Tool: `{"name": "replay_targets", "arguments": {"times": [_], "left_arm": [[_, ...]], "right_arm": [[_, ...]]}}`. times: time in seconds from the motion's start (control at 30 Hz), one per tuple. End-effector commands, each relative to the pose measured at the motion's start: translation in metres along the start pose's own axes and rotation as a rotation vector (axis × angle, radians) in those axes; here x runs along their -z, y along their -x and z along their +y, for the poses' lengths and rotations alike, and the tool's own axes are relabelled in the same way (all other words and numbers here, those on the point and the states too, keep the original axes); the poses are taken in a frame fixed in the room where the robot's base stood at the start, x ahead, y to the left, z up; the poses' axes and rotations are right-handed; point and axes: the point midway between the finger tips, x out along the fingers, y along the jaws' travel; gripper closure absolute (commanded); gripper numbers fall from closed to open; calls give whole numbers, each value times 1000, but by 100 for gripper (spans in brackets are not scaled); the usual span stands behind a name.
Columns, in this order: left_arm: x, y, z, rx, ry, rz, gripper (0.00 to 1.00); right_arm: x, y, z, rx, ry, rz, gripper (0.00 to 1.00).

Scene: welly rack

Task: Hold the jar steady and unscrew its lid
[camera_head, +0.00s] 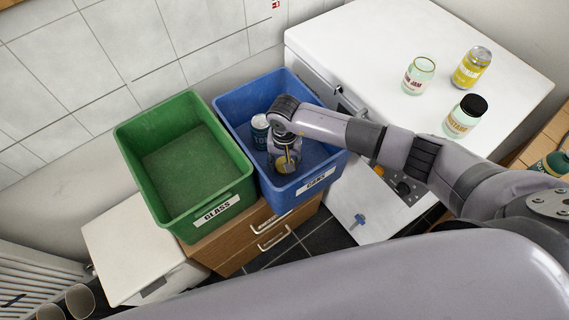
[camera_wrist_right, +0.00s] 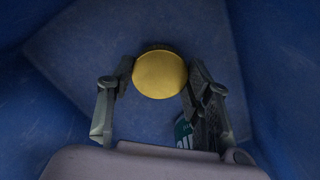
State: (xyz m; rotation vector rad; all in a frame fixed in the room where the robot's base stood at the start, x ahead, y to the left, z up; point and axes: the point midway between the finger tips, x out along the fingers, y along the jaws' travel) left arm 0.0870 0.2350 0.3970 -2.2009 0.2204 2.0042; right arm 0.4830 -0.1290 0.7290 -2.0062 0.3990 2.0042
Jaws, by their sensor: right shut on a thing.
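A clear glass jar with a jam label (camera_head: 417,78) stands upright on the white top at the right. Its mouth looks open, with no lid on it. A second jar (camera_head: 460,121) with a black lid (camera_head: 473,105) on stands nearer. My right gripper (camera_head: 286,160) points down inside the blue bin. It is shut on a round gold lid (camera_wrist_right: 160,74), held between the two fingertips above the bin's floor. The gold lid also shows in the head view (camera_head: 288,167), partly covered by the fingers. My left gripper is not in view.
The blue bin (camera_head: 243,99), labelled for cans, holds a dark can (camera_head: 260,132) beside my gripper. A green bin (camera_head: 128,142), labelled for glass, stands at its left and looks empty. A yellow can (camera_head: 471,68) stands by the jars on the white top (camera_head: 380,40).

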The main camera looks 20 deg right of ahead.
Motion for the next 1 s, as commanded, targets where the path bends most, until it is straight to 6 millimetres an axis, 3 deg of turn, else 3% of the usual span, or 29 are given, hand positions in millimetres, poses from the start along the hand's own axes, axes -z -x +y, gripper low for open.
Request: {"name": "replay_targets", "arguments": {"times": [0.13, 0.57, 0.6, 0.87, 1.0], "left_arm": [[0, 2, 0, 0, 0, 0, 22], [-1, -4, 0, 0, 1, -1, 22], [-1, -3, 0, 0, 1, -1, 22], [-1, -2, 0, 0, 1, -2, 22], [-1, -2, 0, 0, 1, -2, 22]], "right_arm": [[0, -19, 0, 1, -1, -2, 87], [0, -26, 0, 1, 1, 1, 87], [0, -25, 0, 1, 0, 0, 53], [0, -24, 0, 1, 0, 0, 35], [0, -24, 0, 1, 0, 0, 34]]}}
